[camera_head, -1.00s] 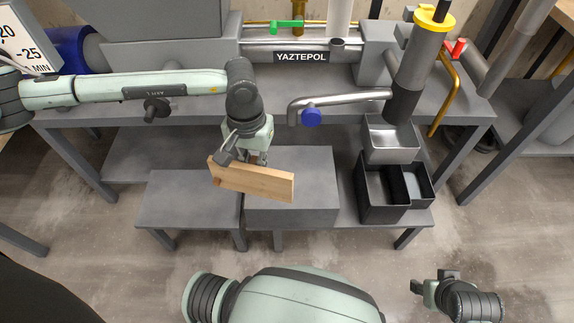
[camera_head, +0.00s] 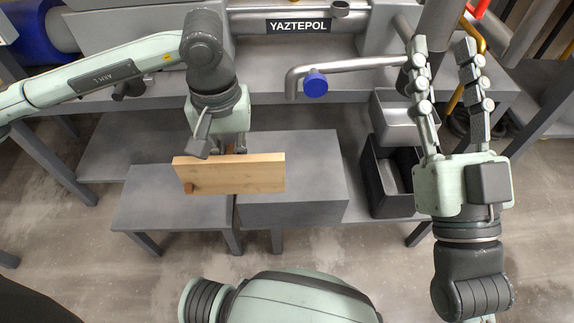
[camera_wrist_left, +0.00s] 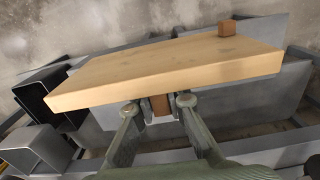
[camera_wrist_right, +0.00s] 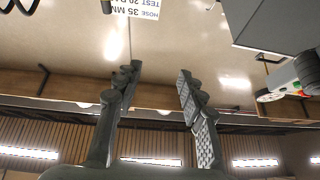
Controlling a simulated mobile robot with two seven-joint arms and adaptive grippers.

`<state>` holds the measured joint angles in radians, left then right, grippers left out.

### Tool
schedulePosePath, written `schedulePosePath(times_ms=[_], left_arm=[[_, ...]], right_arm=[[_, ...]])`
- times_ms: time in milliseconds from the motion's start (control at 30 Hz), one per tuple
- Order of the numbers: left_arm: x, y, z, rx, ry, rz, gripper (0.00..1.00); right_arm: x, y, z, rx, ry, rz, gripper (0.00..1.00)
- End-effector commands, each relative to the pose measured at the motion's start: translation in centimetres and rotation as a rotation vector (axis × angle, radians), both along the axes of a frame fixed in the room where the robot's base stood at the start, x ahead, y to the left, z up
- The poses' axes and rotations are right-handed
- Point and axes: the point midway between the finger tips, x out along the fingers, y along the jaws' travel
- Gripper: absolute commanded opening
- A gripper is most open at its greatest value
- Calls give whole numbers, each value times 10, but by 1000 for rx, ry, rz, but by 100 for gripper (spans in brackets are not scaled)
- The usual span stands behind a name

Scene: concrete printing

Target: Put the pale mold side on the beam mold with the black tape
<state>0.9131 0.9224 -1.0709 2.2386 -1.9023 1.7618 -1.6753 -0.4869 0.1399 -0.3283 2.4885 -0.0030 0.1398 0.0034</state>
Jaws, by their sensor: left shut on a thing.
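The pale mold side (camera_head: 235,174) is a light wooden board with small brown blocks on its faces. My left gripper (camera_head: 238,148) is shut on it and holds it above the grey stands. In the left wrist view the fingers (camera_wrist_left: 158,105) close around a brown block on the near face of the mold side (camera_wrist_left: 165,70); another block shows on its far side. My right gripper (camera_head: 442,48) is raised at the right, fingers spread and empty. I cannot make out a beam mold or black tape.
A low grey stand (camera_head: 172,212) and a taller grey block (camera_head: 295,213) are below the mold side. A black bin (camera_head: 377,190) and a light metal bin (camera_head: 392,112) stand right. A bent pipe with a blue knob (camera_head: 316,84) juts out above the taller block.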

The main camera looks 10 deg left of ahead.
Motion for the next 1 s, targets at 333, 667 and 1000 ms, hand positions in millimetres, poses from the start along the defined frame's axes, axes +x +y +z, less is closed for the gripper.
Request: schedulePosePath(times_ms=[333, 667, 1000], left_arm=[[64, -40, -46, -1, 1, 1, 0], [95, -56, -67, 0, 0, 0, 0], [94, -56, -106, 0, 0, 0, 0]], right_arm=[[-6, -4, 9, 26, -79, -7, 40], [-11, -8, 17, 44, -137, -11, 40], [-19, -13, 24, 67, -208, -17, 40]])
